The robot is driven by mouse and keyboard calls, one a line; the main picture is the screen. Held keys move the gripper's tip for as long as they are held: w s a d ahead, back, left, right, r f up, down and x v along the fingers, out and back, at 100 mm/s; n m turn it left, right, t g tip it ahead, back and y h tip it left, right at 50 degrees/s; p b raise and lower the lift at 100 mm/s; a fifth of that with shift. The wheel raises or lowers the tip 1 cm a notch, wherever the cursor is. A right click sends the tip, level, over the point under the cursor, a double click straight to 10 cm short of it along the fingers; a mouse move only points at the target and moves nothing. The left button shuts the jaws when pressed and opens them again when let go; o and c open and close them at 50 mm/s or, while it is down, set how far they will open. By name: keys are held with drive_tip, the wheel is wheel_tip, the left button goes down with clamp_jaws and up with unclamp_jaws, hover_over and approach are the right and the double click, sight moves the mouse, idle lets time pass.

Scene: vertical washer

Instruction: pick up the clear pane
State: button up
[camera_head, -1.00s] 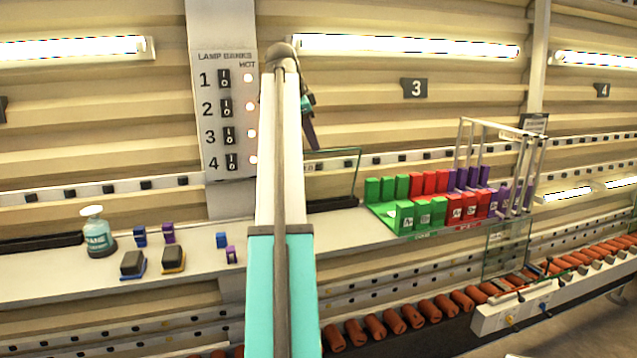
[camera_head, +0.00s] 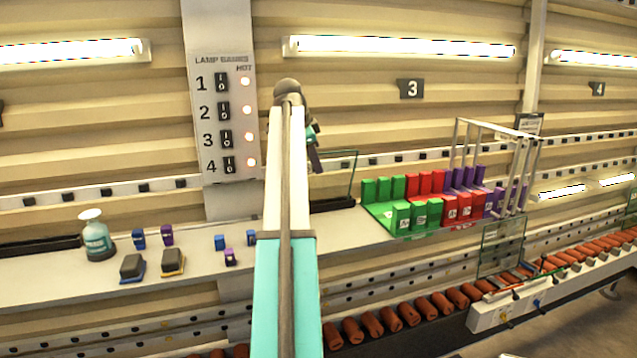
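A clear pane (camera_head: 338,178) with a dark edge stands upright in a black slotted holder (camera_head: 338,203) on the shelf, partly hidden behind my arm. Another clear pane (camera_head: 500,247) stands upright by the roller conveyor at the right. My gripper (camera_head: 316,160) hangs from the far end of my arm, just left of the shelf pane in the picture. My arm covers part of it, and its fingers are too small to tell open from shut. I cannot tell whether it touches the pane.
A rack of green, red and purple blocks (camera_head: 430,211) stands right of the shelf pane. A spray bottle (camera_head: 97,236), two dark sponge-like blocks (camera_head: 132,267) and several small blue and purple blocks (camera_head: 167,235) sit at left. A lamp switch panel (camera_head: 224,120) is behind.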

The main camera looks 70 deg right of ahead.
sight(319, 183)
drive_tip(key=shift+d+f, duration=0.1)
idle(0.3)
drive_tip(key=shift+p+x, duration=0.95)
drive_tip(key=shift+x, duration=0.05)
drive_tip(key=shift+p+x, duration=0.5)
drive_tip(key=shift+x, duration=0.95)
clamp_jaws()
